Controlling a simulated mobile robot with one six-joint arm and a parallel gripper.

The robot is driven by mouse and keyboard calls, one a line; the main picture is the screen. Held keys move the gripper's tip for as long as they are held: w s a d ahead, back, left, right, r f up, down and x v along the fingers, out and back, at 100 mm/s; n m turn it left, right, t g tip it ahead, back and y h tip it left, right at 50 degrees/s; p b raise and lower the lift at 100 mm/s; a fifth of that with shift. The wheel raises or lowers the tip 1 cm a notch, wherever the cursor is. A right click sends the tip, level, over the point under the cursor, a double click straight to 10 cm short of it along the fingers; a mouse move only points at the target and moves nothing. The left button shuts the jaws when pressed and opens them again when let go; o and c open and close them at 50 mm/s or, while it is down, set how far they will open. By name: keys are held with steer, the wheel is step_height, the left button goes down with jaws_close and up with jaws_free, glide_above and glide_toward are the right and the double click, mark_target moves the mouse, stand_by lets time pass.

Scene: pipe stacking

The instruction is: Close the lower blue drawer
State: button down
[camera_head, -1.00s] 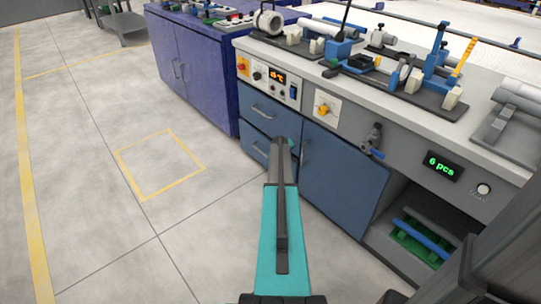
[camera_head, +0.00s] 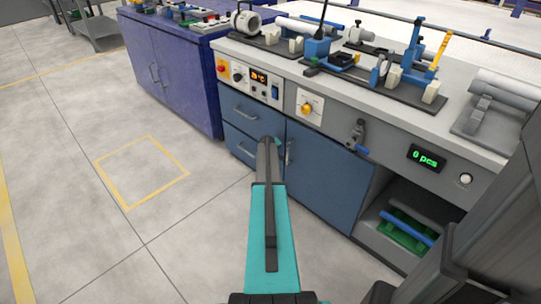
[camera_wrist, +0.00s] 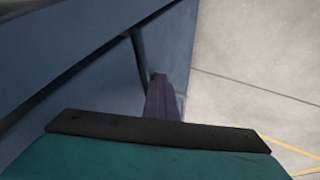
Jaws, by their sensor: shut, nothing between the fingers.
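The lower blue drawer (camera_head: 239,146) is in the grey bench, under the upper blue drawer (camera_head: 246,112). Its front looks close to flush in the head view, but my arm covers its right end, and I cannot tell whether a small gap remains. My gripper (camera_head: 270,143) is shut and empty, in front of the drawer's right end, beside the blue cabinet door (camera_head: 328,182). In the wrist view the dark gripper fingers (camera_wrist: 161,95) lie against or close to blue panels; contact is unclear.
A purple-blue cabinet (camera_head: 172,75) stands left of the bench. Pipe fixtures (camera_head: 385,75) fill the worktop (camera_head: 290,73). A shelf with a green bin (camera_head: 405,234) is at the lower right. The floor (camera_head: 90,215) at left is clear.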

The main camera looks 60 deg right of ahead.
steer(key=s+a+r+p, duration=0.1)
steer(key=a+r, duration=0.7)
steer(key=a, duration=0.1)
steer(key=shift+s+a, duration=0.15)
steer(key=shift+s, duration=0.15)
stand_by(0.6)
